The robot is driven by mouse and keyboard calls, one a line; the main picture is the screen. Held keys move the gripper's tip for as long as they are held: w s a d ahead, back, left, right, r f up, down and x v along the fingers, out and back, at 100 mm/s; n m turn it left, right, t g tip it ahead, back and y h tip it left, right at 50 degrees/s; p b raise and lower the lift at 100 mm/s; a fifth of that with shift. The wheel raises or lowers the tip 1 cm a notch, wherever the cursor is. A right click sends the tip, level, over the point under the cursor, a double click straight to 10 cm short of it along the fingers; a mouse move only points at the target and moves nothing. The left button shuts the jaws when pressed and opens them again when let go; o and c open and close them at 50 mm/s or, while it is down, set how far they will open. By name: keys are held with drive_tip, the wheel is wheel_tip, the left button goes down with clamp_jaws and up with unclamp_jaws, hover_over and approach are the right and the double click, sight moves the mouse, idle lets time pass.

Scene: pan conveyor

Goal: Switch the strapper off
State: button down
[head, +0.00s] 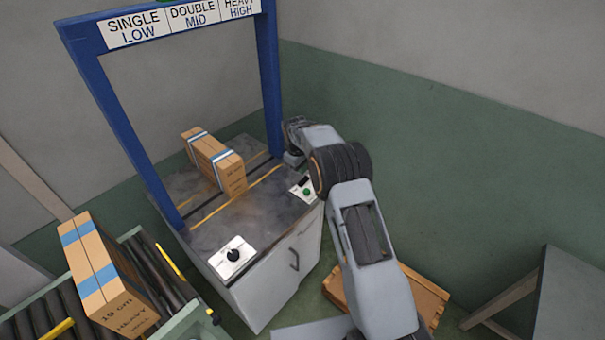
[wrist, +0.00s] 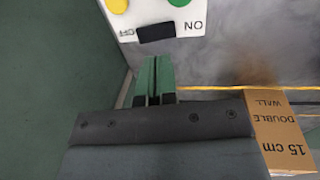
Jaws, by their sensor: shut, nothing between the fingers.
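The strapper has a blue arch (head: 271,80) over a grey worktop (head: 205,237). Its white switch panel (head: 298,186) sits at the worktop's right end, partly hidden by my arm. In the wrist view the panel (wrist: 192,23) shows upside down, with a black switch (wrist: 156,33) between the words OFF and ON. A yellow lamp (wrist: 117,5) is on the OFF side and a green lamp (wrist: 180,2) on the ON side. My gripper (wrist: 157,60) is shut and empty, its green fingertips just short of the switch in the picture. Whether they touch cannot be told.
A strapped carton (head: 215,160) stands on the worktop under the arch. A white panel with a black knob (head: 233,256) is at the front left corner. Another carton (head: 105,280) is on the roller conveyor (head: 170,268). A wooden crate (head: 424,290) lies on the floor.

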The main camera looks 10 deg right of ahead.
sight(306, 178)
wheel_tip(306, 178, up, 8)
drive_tip(key=s+a, duration=0.1)
drive_tip(key=shift+a, duration=0.15)
drive_tip(key=shift+f+b, duration=0.2)
drive_tip(key=shift+b, duration=0.25)
drive_tip(key=shift+w+d+r+h+b, duration=0.3)
drive_tip(key=shift+w+d+b, duration=0.25)
drive_tip(key=shift+b, duration=0.6)
drive_tip(key=f, duration=0.4)
drive_tip(key=w+d+f, duration=0.1)
drive_tip(key=f, duration=0.4)
drive_tip(key=w+d+f, duration=0.1)
drive_tip(key=f, duration=0.3)
drive_tip(key=shift+d+f, duration=0.1)
drive_tip(key=shift+f, duration=0.3)
drive_tip(key=shift+p, duration=0.4)
